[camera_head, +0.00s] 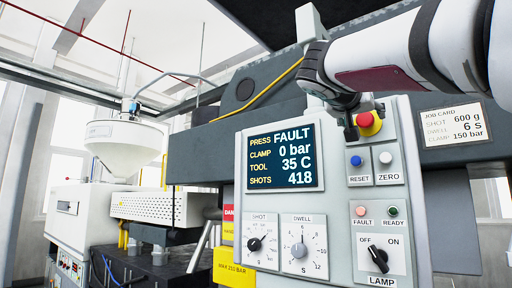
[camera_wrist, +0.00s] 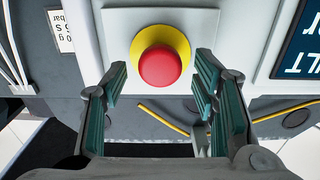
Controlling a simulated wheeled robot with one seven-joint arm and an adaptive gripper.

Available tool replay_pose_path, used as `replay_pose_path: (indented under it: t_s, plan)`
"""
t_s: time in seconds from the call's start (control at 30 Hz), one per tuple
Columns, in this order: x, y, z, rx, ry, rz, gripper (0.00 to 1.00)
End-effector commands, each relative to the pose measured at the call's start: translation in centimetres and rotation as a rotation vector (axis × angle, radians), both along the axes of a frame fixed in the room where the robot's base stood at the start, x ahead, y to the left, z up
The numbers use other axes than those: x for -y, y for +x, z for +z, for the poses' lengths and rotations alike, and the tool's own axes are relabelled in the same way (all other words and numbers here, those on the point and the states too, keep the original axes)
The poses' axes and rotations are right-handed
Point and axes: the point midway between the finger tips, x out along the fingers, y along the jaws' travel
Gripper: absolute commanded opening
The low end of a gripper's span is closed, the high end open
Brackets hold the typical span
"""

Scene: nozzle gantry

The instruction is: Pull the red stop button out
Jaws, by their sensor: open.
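The red stop button (camera_head: 365,120) sits on a yellow collar at the top of the grey control panel (camera_head: 335,222). In the wrist view the red button (camera_wrist: 160,67) is upside down in framing, with its yellow collar (camera_wrist: 160,30) behind it on a pale plate. My gripper (camera_wrist: 158,85) is open, with one green-padded finger on each side of the button. The fingers look apart from the button, and nothing is between them that they grip. In the head view my gripper (camera_head: 350,130) shows only partly, just left of the button.
The display (camera_head: 285,158) reads PRESS FAULT, 0 bar, 35 C, 418. A blue reset button (camera_head: 356,160), a white zero button (camera_head: 385,157), a lamp switch (camera_head: 378,257) and the shot (camera_head: 255,243) and dwell (camera_head: 299,250) dials are below. A job card (camera_head: 453,125) is at right.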

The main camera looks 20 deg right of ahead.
Motion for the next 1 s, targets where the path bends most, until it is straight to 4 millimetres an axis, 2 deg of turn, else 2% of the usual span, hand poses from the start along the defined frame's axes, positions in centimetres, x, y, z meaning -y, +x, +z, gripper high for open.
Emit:
replay_pose_path:
  t_s: [0.03,0.2,0.27,0.47,0.77,1.0]
  plan:
    - [0.0,0.0,0.0,0.0,0.0,0.0,0.49]
    - [0.0,0.0,0.0,0.0,0.0,0.0,0.11]
    - [0.0,0.0,0.0,0.0,0.0,0.0,0.0]
    - [-0.2,-0.1,0.0,0.001,0.0,0.0,0.0]
    - [-1.6,-1.2,-0.1,0.002,0.001,0.0,0.0]
    - [-1.7,-1.3,0.0,0.0,0.002,0.0,0.0]
